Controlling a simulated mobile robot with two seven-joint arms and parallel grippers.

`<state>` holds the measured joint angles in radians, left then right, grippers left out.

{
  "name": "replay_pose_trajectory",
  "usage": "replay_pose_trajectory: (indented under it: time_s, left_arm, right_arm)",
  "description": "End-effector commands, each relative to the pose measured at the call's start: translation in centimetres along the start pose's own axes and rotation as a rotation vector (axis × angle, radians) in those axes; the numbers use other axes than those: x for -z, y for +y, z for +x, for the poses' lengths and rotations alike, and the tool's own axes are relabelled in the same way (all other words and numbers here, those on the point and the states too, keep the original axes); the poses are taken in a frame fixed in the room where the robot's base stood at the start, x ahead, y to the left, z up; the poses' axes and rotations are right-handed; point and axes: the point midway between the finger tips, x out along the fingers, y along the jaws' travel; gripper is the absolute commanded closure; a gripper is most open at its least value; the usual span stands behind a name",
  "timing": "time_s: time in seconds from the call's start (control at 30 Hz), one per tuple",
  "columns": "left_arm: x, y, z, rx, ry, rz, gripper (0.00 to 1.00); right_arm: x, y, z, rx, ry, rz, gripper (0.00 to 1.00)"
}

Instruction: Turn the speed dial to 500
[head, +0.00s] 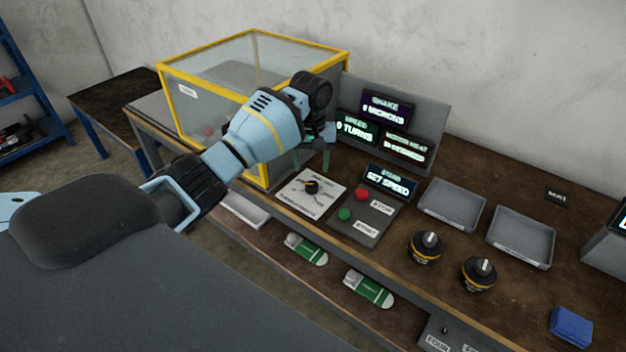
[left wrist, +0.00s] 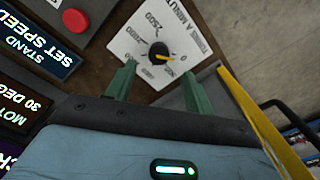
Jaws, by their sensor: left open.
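The speed dial (head: 312,187) is a black knob on a white scale plate (head: 325,202) at the bench's front. In the left wrist view the dial (left wrist: 157,49) has a yellow pointer aimed right and slightly down, toward the edge marked 0; the exact reading is unclear. The scale plate (left wrist: 128,44) shows 2500 on its other side. My left gripper (head: 312,160) is open and empty, above and behind the dial. Its green fingers (left wrist: 157,78) are apart, with the dial ahead between them, seemingly untouched. The speed display (head: 357,130) reads 0 turns. My right gripper is out of view.
A control panel (head: 352,226) with red and green buttons adjoins the plate on the right. The stand display (head: 390,182) reads SET SPEED. A yellow-framed clear box (head: 215,120) stands left behind my gripper. Grey trays (head: 452,203) and two black knobbed parts (head: 425,250) lie farther right.

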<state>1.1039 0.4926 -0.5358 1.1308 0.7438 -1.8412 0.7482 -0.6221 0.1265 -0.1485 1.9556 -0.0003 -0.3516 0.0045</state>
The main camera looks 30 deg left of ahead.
Motion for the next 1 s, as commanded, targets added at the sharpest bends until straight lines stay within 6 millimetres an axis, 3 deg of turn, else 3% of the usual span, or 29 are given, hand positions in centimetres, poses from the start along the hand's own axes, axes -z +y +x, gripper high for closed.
replay_pose_trajectory:
  time_s: [0.2,0.43,0.83,1.0]
  left_arm:
    - [-0.1,-0.1,3.7,0.005,-0.007,0.000,0.47]
    - [-0.1,-0.1,6.4,0.004,-0.004,0.001,0.47]
    - [-0.1,0.0,7.1,0.001,-0.001,0.001,0.47]
    - [-0.1,0.0,7.0,0.001,-0.001,0.001,0.67]
  right_arm:
    - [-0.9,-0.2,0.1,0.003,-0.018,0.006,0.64]
    - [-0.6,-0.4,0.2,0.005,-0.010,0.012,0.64]
    - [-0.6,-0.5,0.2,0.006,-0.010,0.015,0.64]
    - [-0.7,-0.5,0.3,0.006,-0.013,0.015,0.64]
